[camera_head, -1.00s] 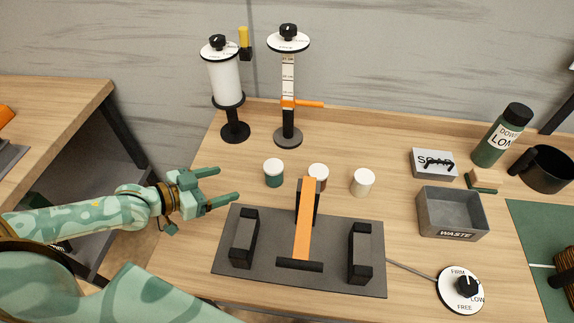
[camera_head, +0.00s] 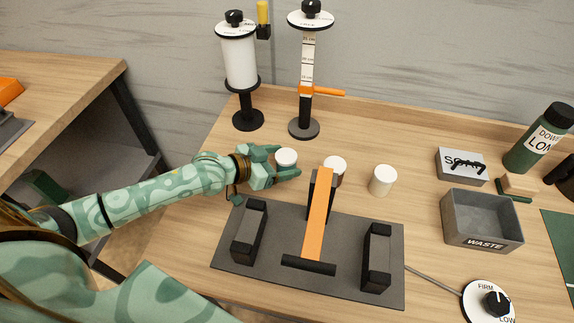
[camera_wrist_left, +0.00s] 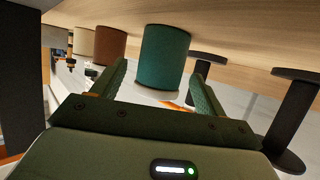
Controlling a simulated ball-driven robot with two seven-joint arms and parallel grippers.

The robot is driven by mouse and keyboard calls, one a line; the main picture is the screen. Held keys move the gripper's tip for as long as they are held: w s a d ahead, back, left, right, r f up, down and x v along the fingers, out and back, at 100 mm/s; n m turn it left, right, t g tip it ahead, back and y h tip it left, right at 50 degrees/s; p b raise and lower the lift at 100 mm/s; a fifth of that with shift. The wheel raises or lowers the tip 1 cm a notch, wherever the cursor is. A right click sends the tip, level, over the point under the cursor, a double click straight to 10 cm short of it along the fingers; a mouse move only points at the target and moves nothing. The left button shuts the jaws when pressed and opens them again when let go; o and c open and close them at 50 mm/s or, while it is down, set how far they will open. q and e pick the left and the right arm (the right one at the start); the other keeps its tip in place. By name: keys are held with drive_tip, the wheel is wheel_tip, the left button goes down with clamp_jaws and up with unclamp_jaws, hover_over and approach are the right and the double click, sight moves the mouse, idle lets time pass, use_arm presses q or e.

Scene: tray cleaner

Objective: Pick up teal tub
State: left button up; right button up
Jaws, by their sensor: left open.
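The teal tub (camera_wrist_left: 163,57) with a white lid stands on the bench, and in the left wrist view it shows between my open fingers. In the head view mostly its white lid (camera_head: 286,157) shows; my fingers hide much of its body. My left gripper (camera_head: 285,161) is open, with one finger on each side of the tub. I cannot tell whether either finger touches it. The left gripper also shows in the left wrist view (camera_wrist_left: 158,88). My right gripper is in neither view.
A brown tub (camera_head: 335,167) and a cream tub (camera_head: 383,181) stand to the right. A grey base with an orange lever (camera_head: 319,215) lies in front. Two stands, one with a white cylinder (camera_head: 240,62), rise behind. A grey waste bin (camera_head: 482,221) is at the right.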

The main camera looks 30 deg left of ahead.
use_arm(q)
drive_tip(key=shift+r, duration=0.1)
drive_tip(key=c, duration=1)
drive_tip(key=shift+c, duration=0.2)
